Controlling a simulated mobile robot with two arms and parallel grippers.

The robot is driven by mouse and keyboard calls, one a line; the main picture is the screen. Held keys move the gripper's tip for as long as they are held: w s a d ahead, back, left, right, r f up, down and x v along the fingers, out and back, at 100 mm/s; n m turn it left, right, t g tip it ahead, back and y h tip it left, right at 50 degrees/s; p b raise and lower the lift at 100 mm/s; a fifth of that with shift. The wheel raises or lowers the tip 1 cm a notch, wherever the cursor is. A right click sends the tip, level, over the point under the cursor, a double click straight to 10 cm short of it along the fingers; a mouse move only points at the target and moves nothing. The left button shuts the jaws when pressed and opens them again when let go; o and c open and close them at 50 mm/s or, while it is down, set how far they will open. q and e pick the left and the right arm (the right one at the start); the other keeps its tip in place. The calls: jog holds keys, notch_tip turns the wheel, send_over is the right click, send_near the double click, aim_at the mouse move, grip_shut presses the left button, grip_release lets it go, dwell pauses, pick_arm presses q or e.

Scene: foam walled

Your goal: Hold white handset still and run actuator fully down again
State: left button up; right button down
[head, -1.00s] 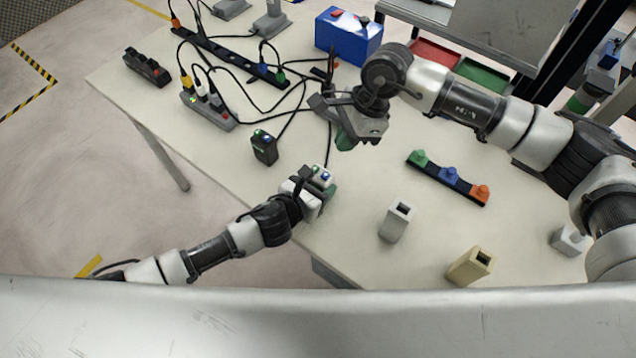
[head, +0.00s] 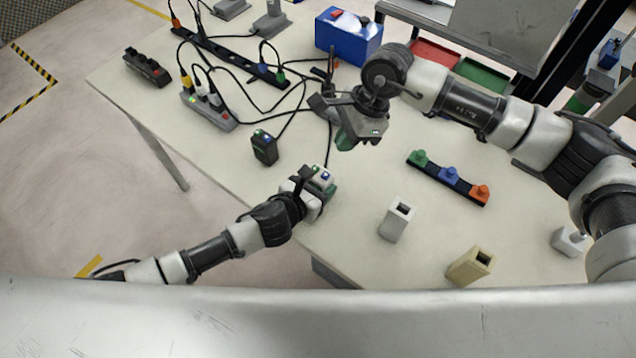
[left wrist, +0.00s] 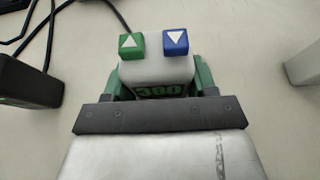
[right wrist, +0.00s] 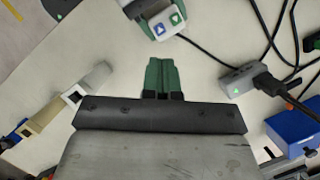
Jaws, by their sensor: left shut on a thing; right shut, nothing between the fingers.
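The white handset (head: 323,176) is in my left gripper (head: 314,190), near the table's front edge. In the left wrist view the handset (left wrist: 157,72) sits between the green fingers, with a green up-arrow button (left wrist: 132,44) and a blue down-arrow button (left wrist: 176,42) facing up. My right gripper (head: 347,141) is shut and empty, above the table and farther back than the handset. In the right wrist view its closed green fingertips (right wrist: 162,66) are apart from the handset (right wrist: 158,14). I cannot tell which device is the actuator.
A grey power strip (head: 207,112), cables and a blue box (head: 345,42) are behind. A strip with coloured knobs (head: 448,181), a grey holder (head: 396,222) and a beige holder (head: 468,267) are at the right.

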jog(key=shift+s+a+r+m+t+y, duration=0.15)
jog(key=shift+a+r+m+y, duration=0.55)
jog(key=shift+m, duration=1.4)
jog(key=shift+s+a+r+m+t+y, duration=0.2)
jog(key=shift+a+m+y, duration=0.25)
jog(key=shift+m+y, duration=1.15)
jog(key=shift+w+a+r+m+t+y, duration=0.1)
jog(key=shift+a+r+m+t+y, duration=0.3)
jog(key=shift+m, duration=2.2)
jog(key=shift+a+f, duration=0.15)
send_near(316, 172)
jog(key=shift+a+f, duration=0.45)
jog(key=shift+a, duration=0.35)
jog(key=shift+a+f, duration=0.45)
jog(key=shift+a, duration=0.4)
jog(key=shift+a+f, duration=0.45)
jog(key=shift+a, duration=0.35)
jog(key=shift+f, duration=0.15)
jog(key=shift+f, duration=0.25)
jog(key=shift+f, duration=0.55)
